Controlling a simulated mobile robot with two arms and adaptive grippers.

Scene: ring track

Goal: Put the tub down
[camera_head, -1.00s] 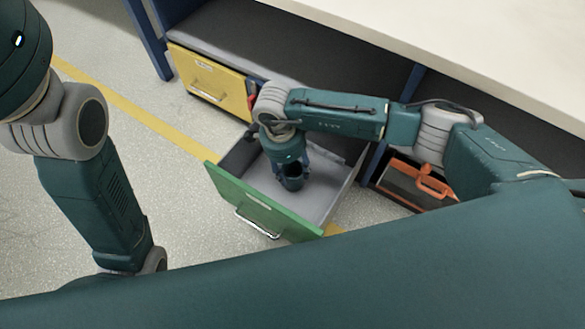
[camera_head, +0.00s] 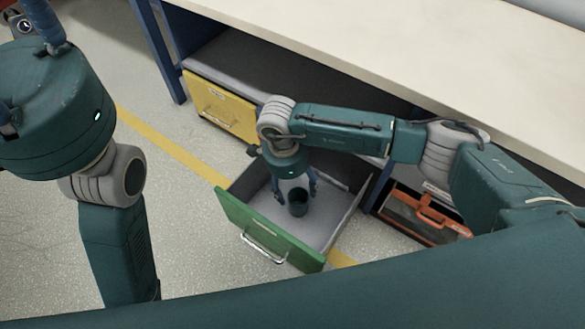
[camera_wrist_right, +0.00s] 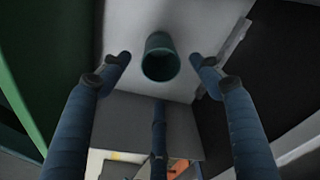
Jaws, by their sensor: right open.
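The tub (camera_head: 298,203) is a small dark green round cup standing upright on the grey floor of the open green drawer (camera_head: 265,232). In the right wrist view the tub (camera_wrist_right: 160,58) shows its dark open mouth, with clear gaps to the fingers on either side. My right gripper (camera_head: 297,186) is open, pointing down just above and around the tub; its blue fingers (camera_wrist_right: 155,75) are spread in the wrist view. My left gripper (camera_head: 42,25) shows only partly as blue fingers at the top left, cut by the frame edge.
A yellow-fronted drawer (camera_head: 220,108) sits left of the green one under the pale worktop (camera_head: 400,55). An orange-fronted bin (camera_head: 425,212) lies to the right. Blue table legs flank the drawers.

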